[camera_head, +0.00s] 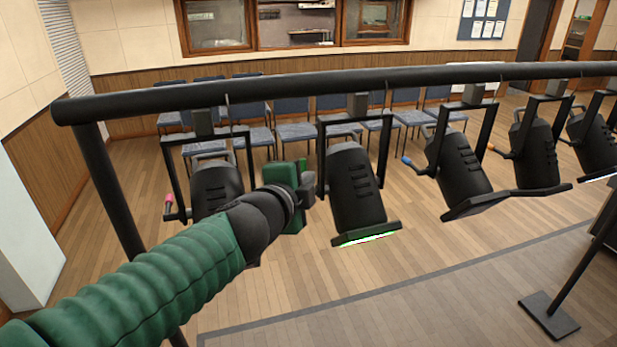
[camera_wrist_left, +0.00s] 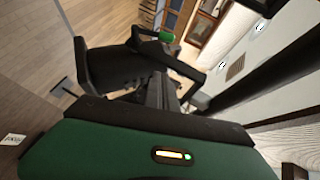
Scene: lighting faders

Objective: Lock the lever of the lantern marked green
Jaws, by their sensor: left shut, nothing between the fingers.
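The green-marked lantern (camera_head: 355,190) hangs second from the left on the black rail, tilted in its yoke. A bright green lever end (camera_head: 302,164) shows just beside my left gripper. In the left wrist view the green lever end (camera_wrist_left: 166,36) lies beyond the fingers, beside the black lantern body (camera_wrist_left: 115,68). My left gripper (camera_head: 309,184) is shut and empty, close to the left side of this lantern's yoke. In the left wrist view its dark fingers (camera_wrist_left: 162,92) point toward the lever. I cannot tell whether they touch it. Most of the lever is hidden in the head view.
A lantern with a pink-red lever (camera_head: 169,204) hangs left, partly behind my left arm. Lanterns with blue (camera_head: 407,161) and orange (camera_head: 491,147) levers hang to the right. The rail (camera_head: 290,85) spans above. Blue chairs (camera_head: 295,132) stand behind.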

